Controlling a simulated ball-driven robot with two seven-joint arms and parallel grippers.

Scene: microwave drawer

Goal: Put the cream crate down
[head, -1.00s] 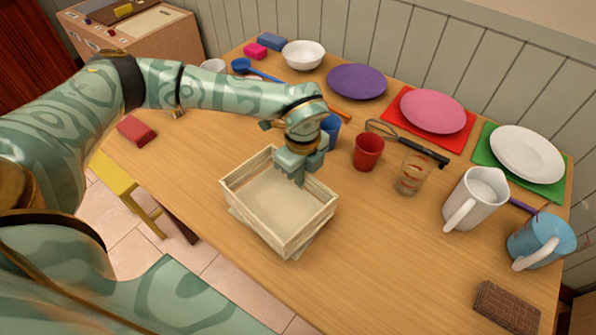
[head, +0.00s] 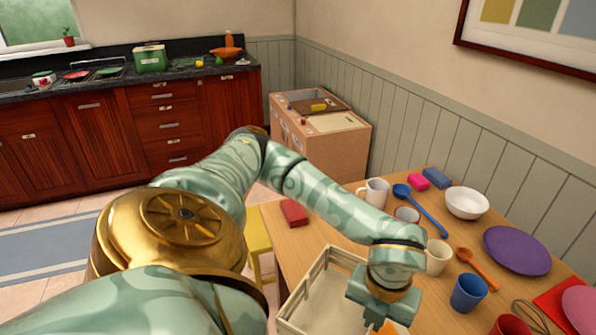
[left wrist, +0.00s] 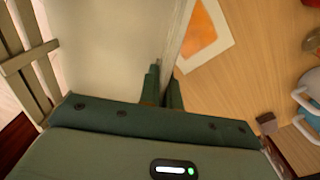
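The cream crate (head: 335,285) is an open slatted wooden box at the bottom of the head view, near the table's left edge, with its lower part cut off. My left gripper (head: 378,308) is over its right wall. In the left wrist view the two fingers (left wrist: 163,92) straddle the top of that crate wall (left wrist: 178,45), one inside and one outside, closed on it. The crate looks empty. Its underside is hidden, so I cannot tell whether it touches the table. My right gripper is out of view.
An orange patch with a white border (left wrist: 205,32) lies on the table (left wrist: 240,85) beside the crate. Blue cup (head: 468,293), cream mug (head: 438,257), orange spoon (head: 478,268) and purple plate (head: 516,250) stand to the right. A red block (head: 294,212) lies beyond the crate.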

